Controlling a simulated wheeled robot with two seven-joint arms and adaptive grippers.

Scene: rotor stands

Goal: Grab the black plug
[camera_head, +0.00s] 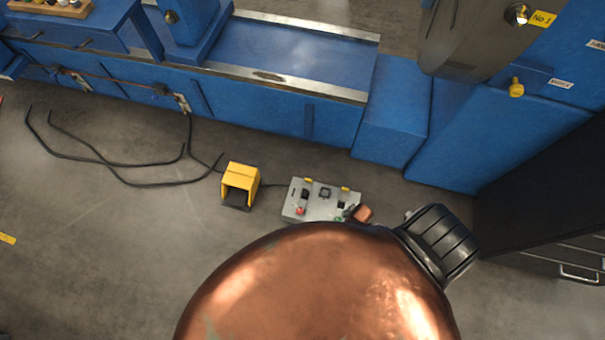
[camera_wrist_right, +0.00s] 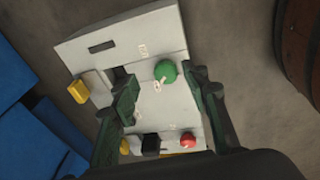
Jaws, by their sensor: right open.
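A pale grey control panel (camera_head: 316,211) lies on the floor in the head view; it also fills the middle of the right wrist view (camera_wrist_right: 165,110). It carries several dark parts. A black block (camera_wrist_right: 151,145) sits near its lower edge, between a yellow part and a red button (camera_wrist_right: 188,141). Another dark part shows beside the left finger. I cannot tell which is the black plug. My right gripper (camera_wrist_right: 164,77) is open and empty over the panel, its fingers either side of a green button (camera_wrist_right: 166,68). In the head view it is mostly hidden. My left gripper is not in view.
A yellow pedal box (camera_head: 241,180) stands left of the panel, with black cables (camera_head: 120,182) on the floor. A blue machine base (camera_head: 270,117) runs behind. A dark cabinet (camera_head: 550,200) stands at the right.

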